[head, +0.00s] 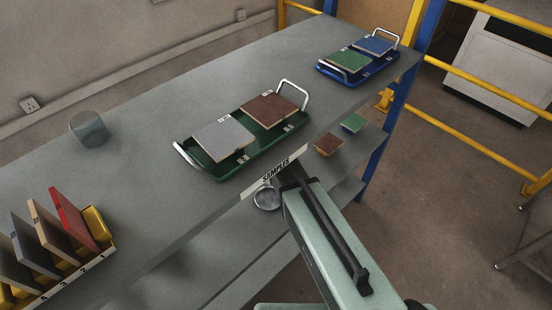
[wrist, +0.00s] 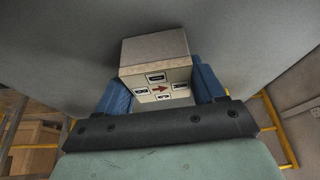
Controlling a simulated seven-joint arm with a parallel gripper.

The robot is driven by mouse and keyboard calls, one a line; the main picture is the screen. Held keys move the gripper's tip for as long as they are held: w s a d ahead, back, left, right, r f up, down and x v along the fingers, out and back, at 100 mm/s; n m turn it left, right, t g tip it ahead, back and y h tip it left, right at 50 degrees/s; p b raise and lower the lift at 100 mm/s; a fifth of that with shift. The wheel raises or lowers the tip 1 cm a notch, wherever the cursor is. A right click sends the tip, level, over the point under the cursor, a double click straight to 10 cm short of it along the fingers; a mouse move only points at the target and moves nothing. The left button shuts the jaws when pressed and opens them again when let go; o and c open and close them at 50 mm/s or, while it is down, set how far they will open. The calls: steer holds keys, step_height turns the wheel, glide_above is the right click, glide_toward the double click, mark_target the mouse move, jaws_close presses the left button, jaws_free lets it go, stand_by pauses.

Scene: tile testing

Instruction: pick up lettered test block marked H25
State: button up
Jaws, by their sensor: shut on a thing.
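In the wrist view, my gripper (wrist: 162,88) has its two blue fingers closed on either side of a grey and beige block (wrist: 155,50). The block's near face carries several small dark-and-white labels around a brown arrow. The lettering is too small to read, so I cannot confirm H25. A broad grey surface lies behind the block; I cannot tell whether the block touches it. In the head view, my pale green arm reaches to the bench's front edge by the SAMPLES sign (head: 277,172). The gripper and block are hidden there.
A green tray (head: 222,174) with grey and brown tiles stands on the grey bench (head: 145,150). A blue tray (head: 352,82) is farther back. A tile rack (head: 80,262) and grey cylinder (head: 89,129) are left. Lower shelves and yellow rails (head: 480,145) are right.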

steer(key=shift+r, duration=0.6)
steer(key=v, duration=0.2)
steer(key=shift+s+r, duration=0.1)
steer(key=shift+r, duration=0.15)
steer(key=s+a, duration=0.3)
steer(key=s, duration=0.1)
steer(key=s+a, duration=0.4)
steer(key=s, duration=0.1)
steer(key=s+a, duration=0.3)
steer(key=s, duration=0.1)
steer(key=shift+s+a, duration=0.25)
steer(key=shift+s, duration=0.05)
